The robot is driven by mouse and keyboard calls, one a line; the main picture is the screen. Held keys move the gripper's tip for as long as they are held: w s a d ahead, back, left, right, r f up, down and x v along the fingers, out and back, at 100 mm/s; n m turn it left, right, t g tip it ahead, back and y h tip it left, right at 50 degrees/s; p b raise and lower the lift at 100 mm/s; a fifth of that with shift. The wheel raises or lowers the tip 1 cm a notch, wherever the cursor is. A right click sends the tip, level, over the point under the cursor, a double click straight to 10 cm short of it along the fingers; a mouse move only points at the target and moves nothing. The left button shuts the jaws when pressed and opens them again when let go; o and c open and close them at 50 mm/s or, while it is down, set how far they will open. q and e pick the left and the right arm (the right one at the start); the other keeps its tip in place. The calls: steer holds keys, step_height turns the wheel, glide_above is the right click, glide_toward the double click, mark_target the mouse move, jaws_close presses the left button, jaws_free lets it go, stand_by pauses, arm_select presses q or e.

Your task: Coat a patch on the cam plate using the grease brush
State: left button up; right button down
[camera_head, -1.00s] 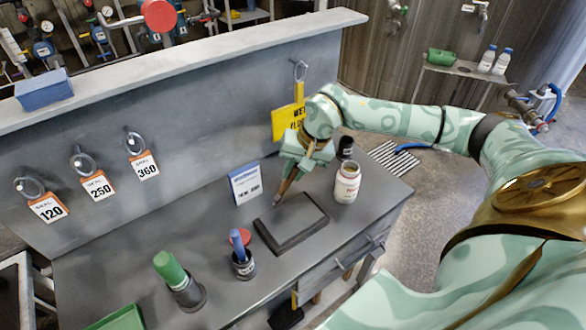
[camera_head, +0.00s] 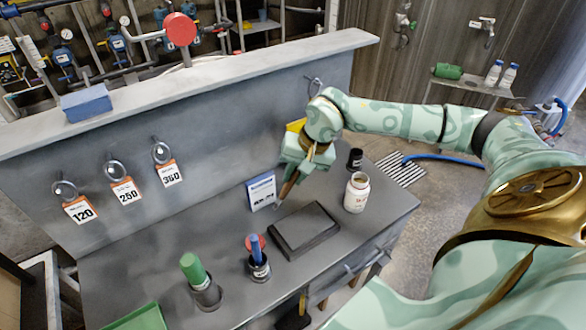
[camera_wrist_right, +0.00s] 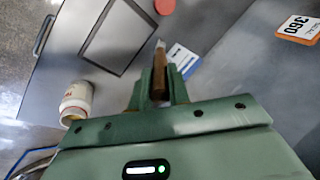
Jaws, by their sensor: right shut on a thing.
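The cam plate looks to be the dark rectangular slab (camera_head: 305,230) lying flat on the grey bench; it also shows in the wrist view with a dark rim (camera_wrist_right: 118,35). My right gripper (camera_head: 306,166) is shut on the grease brush (camera_head: 288,186), held tip down behind the plate's back edge. The brush has a brown handle (camera_wrist_right: 160,75) and a pale tip. The tip appears just off the plate, near the blue-and-white card; its height above the bench is unclear. My left gripper is out of view.
A white jar (camera_head: 357,192) and a black container (camera_head: 355,159) stand right of the plate. A blue-handled item in a dark cup (camera_head: 258,260) and a green-topped item (camera_head: 195,270) stand left. A blue-and-white card (camera_head: 261,190) stands behind. The bench's wall rises at the back.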

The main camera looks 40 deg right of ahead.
steer(key=shift+d+r+p, duration=0.15)
steer(key=shift+r+p, duration=0.55)
steer(key=shift+r, duration=0.55)
